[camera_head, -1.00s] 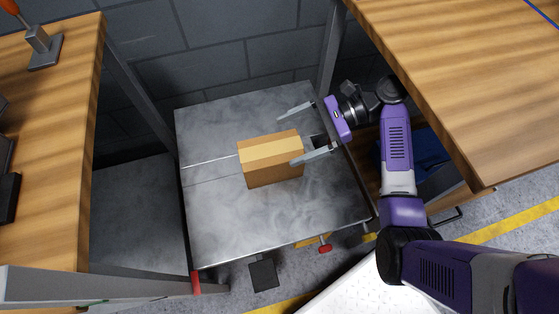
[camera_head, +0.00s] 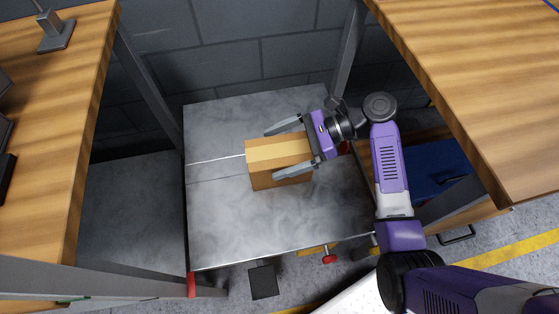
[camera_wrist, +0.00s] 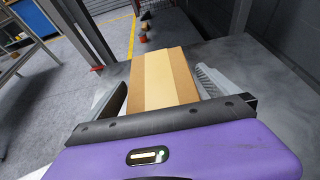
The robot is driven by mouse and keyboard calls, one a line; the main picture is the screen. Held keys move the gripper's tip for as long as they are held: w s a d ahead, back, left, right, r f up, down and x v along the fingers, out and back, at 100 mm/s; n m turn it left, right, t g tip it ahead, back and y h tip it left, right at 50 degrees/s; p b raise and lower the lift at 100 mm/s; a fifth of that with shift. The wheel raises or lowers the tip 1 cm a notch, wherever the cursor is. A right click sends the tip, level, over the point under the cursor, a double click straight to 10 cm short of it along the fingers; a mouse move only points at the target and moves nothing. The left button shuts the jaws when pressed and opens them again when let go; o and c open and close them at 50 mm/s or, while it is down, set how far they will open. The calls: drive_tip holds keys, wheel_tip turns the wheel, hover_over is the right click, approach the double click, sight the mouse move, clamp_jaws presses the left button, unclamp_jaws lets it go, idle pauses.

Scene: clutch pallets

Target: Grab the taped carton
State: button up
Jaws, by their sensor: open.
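The taped carton (camera_head: 277,178) is a brown box with a paler tape strip along its top. It sits on the grey metal table (camera_head: 222,224) in the head view. My gripper (camera_head: 278,150) is open, with one finger beyond the carton's far side and the other along its near side. In the wrist view the carton (camera_wrist: 160,82) lies between the two spread fingers, its tape strip running away from me. A gap shows beside the left finger; I cannot tell whether the right one touches.
Wooden worktops stand at the left (camera_head: 62,150) and right (camera_head: 480,80), above the metal table. Grey posts rise near its back corners. A blue bin (camera_head: 440,170) lies under the right worktop. The metal table is clear around the carton.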

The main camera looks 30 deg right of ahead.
drive_tip(key=shift+c, duration=0.4)
drive_tip(key=c, duration=1.8)
drive_tip(key=shift+c, duration=0.6)
drive_tip(key=shift+r, duration=0.2)
